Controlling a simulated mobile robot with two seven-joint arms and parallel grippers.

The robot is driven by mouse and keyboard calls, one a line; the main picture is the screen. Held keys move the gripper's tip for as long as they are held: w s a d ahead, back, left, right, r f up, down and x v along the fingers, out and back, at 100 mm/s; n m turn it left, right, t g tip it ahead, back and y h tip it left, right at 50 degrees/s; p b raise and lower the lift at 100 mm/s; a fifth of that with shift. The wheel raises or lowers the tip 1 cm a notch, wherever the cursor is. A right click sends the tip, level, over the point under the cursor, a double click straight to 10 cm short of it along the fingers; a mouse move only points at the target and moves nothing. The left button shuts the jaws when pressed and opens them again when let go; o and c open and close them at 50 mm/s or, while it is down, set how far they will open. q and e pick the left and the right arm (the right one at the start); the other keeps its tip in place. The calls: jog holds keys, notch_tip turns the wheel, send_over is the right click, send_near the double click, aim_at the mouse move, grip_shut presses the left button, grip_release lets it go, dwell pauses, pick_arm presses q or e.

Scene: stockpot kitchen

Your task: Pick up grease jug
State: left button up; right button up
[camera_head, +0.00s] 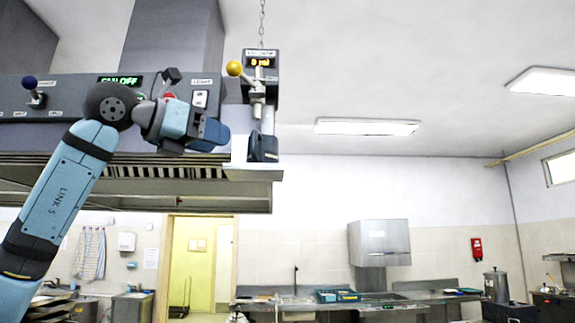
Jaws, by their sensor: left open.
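A small dark container, which looks like the grease jug (263,147), stands on a light ledge at the right end of the overhead hood, below a dispenser. My left gripper (213,133) is raised in front of the hood, just left of the jug and apart from it. It is open and points right; the gap between its fingers is hard to see from this side. My right gripper is not in view.
The dispenser (261,75) above the jug has a yellow-knobbed lever (235,69) and a lit display. The hood (150,175) fills the upper left, with switches along its front. Right of the jug is open air. Steel counters (350,305) stand far back.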

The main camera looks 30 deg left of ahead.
aim_at(253, 141)
pick_arm(q)
jog(key=shift+n+t+y, duration=0.5)
jog(key=shift+y, duration=0.3)
jog(key=w+r+p, duration=0.1)
jog(key=w, duration=0.2)
jog(key=w+d+p, duration=0.1)
jog(key=w, duration=0.3)
jog(key=w+r+p, duration=0.1)
jog(key=w, duration=0.2)
jog(key=shift+w+d+r, duration=0.2)
jog(key=shift+w+r, duration=0.1)
jog(key=shift+w+f, duration=0.1)
jog(key=shift+w, duration=0.2)
jog(key=shift+s, duration=0.15)
jog(key=shift+c, duration=0.6)
grip_shut()
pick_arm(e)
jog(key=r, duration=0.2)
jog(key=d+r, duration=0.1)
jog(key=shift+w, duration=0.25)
